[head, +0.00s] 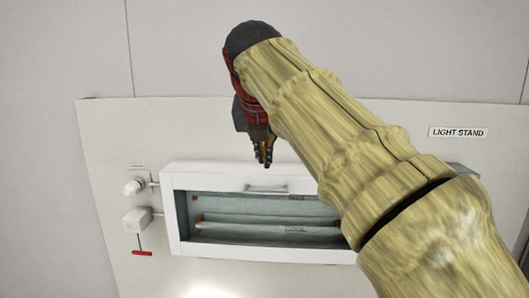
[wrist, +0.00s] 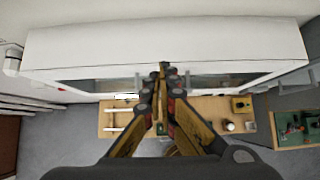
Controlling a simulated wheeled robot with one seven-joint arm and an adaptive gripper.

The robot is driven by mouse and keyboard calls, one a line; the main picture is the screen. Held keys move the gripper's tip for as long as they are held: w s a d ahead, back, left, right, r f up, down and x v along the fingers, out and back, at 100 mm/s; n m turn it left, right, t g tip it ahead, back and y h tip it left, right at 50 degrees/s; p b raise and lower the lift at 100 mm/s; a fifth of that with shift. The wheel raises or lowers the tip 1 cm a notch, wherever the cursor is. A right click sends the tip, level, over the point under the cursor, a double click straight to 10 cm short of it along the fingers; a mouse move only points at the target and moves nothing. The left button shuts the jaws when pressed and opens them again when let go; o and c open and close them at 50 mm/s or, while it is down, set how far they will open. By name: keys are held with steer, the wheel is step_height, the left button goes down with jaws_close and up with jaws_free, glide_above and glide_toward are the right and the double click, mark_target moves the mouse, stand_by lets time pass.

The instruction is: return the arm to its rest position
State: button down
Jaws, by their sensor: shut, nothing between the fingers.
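My gripper (head: 263,160) hangs at the end of my arm in the head view, fingers pointing down, in front of the upper edge of a white light fixture. Its fingertips are together and hold nothing. In the wrist view my gripper (wrist: 163,70) also shows shut and empty, with its tips overlapping the white casing of the fixture. My arm reaches in from the lower right and covers the fixture's right end. I cannot tell whether the fingertips touch the casing.
The white fixture (head: 166,210) with a glass front and a tube inside is mounted on a pale panel (head: 110,130). A red-handled switch box (head: 137,220) is at its left. A "LIGHT STAND" label (head: 458,132) is at right. The wrist view shows a wooden table (wrist: 240,124) below.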

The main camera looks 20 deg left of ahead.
steer(key=shift+w+a, duration=0.15)
steer(key=shift+w, duration=0.15)
steer(key=s+d+f+m+b, duration=0.3)
steer(key=d+f+m+b, duration=0.3)
steer(key=d+f, duration=0.35)
steer(key=s+d+f+m+g+h+b, duration=0.1)
steer(key=s+d+f+m+b, duration=0.2)
steer(key=d+f+m+b, duration=0.65)
steer(key=s+d+f+m+b, duration=0.4)
steer(key=d+f, duration=0.3)
steer(key=f, duration=0.5)
steer(key=s+d+f+m+b, duration=0.4)
steer(key=s+f+m+b, duration=0.1)
steer(key=f, duration=0.7)
steer(key=s+d+f+m+b, duration=0.4)
steer(key=s+f+m, duration=0.3)
steer(key=f, duration=0.6)
steer(key=s+d+f+m+g+b, duration=0.1)
steer(key=s+d+f+m+b, duration=0.3)
steer(key=f, duration=0.9)
steer(key=s+m+b, duration=0.2)
steer(key=m, duration=0.1)
steer(key=shift+s+f+h, duration=0.15)
steer(key=shift+f+h, duration=0.05)
steer(key=shift+h, duration=0.2)
steer(key=shift+d, duration=0.1)
